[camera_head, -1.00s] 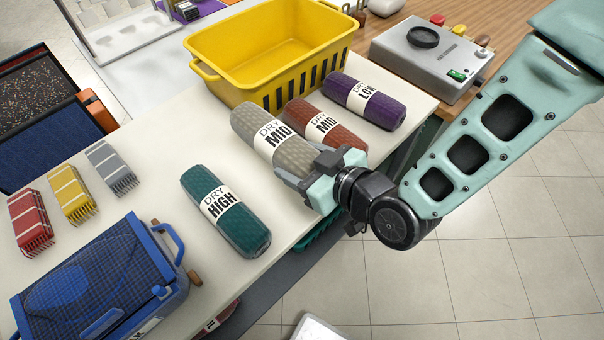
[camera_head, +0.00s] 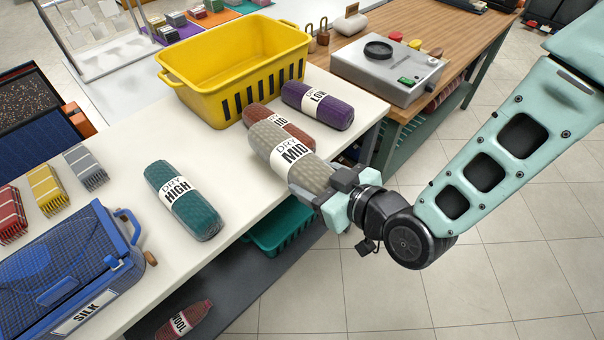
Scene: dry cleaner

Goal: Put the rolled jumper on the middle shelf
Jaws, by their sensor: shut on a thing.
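A beige-grey rolled bundle (camera_head: 310,172) with a white band reading "DRY MID" is held at its near end by my gripper (camera_head: 328,190). My gripper is shut on it, and its fingertips partly hide that end. The roll is tilted across the front edge of the white table (camera_head: 245,215) and covers part of a rust-red roll (camera_head: 270,118) behind it. I cannot tell whether it touches the tabletop. A dark lower shelf (camera_head: 240,290) shows under the table, holding a teal basket (camera_head: 282,228) and a reddish roll labelled "WOOL" (camera_head: 185,322).
A purple "LOW" roll (camera_head: 318,106) and a yellow basket (camera_head: 200,95) stand behind. A teal "DRY HIGH" roll (camera_head: 185,200), a blue case (camera_head: 70,265) and folded striped cloths (camera_head: 46,190) lie to the left. A grey scale-like device (camera_head: 385,75) sits on a wooden counter. Open floor lies right.

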